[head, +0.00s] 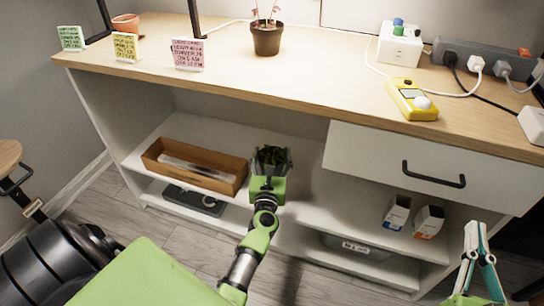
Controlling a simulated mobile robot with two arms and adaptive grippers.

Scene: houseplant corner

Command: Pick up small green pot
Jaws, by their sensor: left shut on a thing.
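My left gripper (270,160) reaches into the open middle shelf of the cabinet, right of the brown box. Its fingers are shut around a small pot with a leafy green plant (271,154). The pot's body is mostly hidden by the fingers, so its colour is hard to make out. I cannot tell whether it touches the shelf. My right gripper (479,228) is at the lower right, in front of the cabinet, and nothing shows in it. Its fingertips look close together, and I cannot tell whether it is open.
A long brown box (235,184) stands on the shelf (315,190). Two small boxes (397,212) stand farther right, below the drawer (420,165). The wooden top (330,85) holds a brown pot (266,40), a terracotta pot (125,24), a yellow meter (411,99), cards, plugs and cables.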

